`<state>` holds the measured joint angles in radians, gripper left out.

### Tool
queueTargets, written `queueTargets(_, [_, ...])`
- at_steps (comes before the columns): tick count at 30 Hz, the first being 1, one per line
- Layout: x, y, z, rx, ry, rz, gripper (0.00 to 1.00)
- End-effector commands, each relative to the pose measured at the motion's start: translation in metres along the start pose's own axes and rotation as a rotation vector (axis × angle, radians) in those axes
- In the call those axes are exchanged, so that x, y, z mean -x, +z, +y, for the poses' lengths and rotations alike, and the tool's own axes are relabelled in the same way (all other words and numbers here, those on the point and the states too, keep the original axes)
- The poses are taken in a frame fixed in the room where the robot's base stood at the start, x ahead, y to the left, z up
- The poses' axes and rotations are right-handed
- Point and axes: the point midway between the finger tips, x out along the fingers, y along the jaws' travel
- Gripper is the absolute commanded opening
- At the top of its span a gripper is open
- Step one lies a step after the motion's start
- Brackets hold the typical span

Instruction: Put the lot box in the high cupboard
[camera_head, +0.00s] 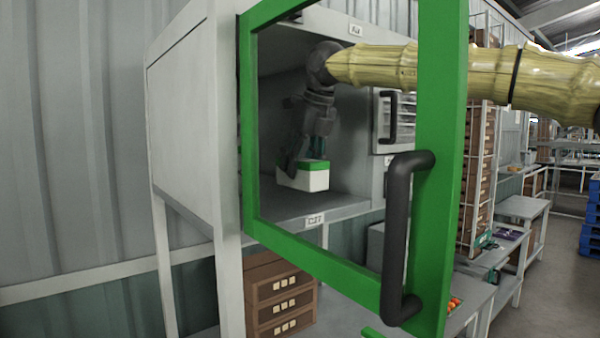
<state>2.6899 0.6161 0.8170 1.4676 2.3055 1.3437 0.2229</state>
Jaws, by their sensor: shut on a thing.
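The lot box (304,180) is a small white box with a green top, seen inside the high cupboard (182,135). My gripper (303,163) is shut on it from above and hides part of its top. The box looks slightly tilted, close above the grey cupboard floor (290,208); I cannot tell whether it touches. The cupboard's green-framed door (437,130) stands open toward me, with a dark handle (398,235). My arm reaches into the cupboard past the door frame.
A closed compartment with a dark handle (391,115) adjoins on the right. Brown drawers or crates (283,305) stand below the cupboard. Racks (478,160) and benches (525,207) line the right side. Open floor (555,280) lies at the far right.

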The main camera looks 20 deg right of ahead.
Motion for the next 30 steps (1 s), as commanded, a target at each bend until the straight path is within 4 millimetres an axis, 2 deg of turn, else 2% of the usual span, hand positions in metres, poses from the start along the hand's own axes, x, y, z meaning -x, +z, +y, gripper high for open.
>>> queueTargets(5, [-0.003, 0.011, -0.006, 0.0, -0.001, 0.0, 0.2])
queueTargets(18, [-0.035, -0.004, -0.005, 0.001, 0.0, 0.0, 0.2])
queueTargets(30, [-0.039, -0.005, -0.005, 0.0, 0.0, -0.001, 0.2])
